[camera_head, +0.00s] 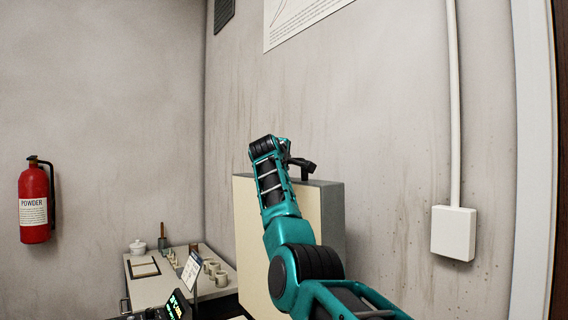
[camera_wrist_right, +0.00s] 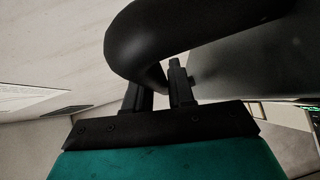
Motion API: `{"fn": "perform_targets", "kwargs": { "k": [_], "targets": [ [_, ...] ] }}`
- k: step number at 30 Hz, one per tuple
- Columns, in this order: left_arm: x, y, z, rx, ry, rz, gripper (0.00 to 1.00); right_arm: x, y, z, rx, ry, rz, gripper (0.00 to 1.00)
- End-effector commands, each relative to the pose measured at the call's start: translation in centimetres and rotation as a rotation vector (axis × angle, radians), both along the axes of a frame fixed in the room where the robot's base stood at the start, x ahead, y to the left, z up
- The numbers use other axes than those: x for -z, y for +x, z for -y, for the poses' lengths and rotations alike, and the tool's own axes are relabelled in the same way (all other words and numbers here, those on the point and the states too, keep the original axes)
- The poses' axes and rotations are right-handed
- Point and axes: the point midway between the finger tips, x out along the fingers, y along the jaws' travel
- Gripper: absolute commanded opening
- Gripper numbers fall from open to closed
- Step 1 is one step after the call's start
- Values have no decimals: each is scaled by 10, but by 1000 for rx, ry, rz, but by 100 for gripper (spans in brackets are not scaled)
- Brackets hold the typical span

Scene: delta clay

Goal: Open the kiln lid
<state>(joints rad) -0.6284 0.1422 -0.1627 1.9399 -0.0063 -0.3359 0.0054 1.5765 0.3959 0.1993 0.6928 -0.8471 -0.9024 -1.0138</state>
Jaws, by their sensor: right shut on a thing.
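The kiln lid (camera_head: 332,200) stands raised and roughly upright near the wall, its cream inner face to the left and its grey outer side to the right. Its black handle (camera_head: 303,164) shows at the top edge, partly behind my teal right arm. In the right wrist view, my right gripper (camera_wrist_right: 158,88) is shut on the curved black handle (camera_wrist_right: 190,32). The kiln body is mostly out of frame or hidden; a lit display (camera_head: 178,304) shows at the bottom edge. My left gripper is not in view.
A bench (camera_head: 150,287) with small pots and a sign (camera_head: 191,271) stands to the left of the lid. A red fire extinguisher (camera_head: 34,203) hangs on the left wall. A white box (camera_head: 453,233) with a conduit is on the right wall.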

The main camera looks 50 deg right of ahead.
Motion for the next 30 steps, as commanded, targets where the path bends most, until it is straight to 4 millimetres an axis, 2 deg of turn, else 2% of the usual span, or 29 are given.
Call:
{"fn": "perform_targets", "kwargs": {
  "k": [8,9,15,23,30],
  "targets": [
    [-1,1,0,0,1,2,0,1,1,-1,-2,4,0,0],
    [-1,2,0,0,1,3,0,1,1,-1,-2,4,0,25],
    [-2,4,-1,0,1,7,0,1,1,-1,-1,2,0,43],
    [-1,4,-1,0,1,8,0,1,0,-1,0,1,0,43],
    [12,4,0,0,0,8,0,1,-9,-16,1,0,4,43]
  ]
}}
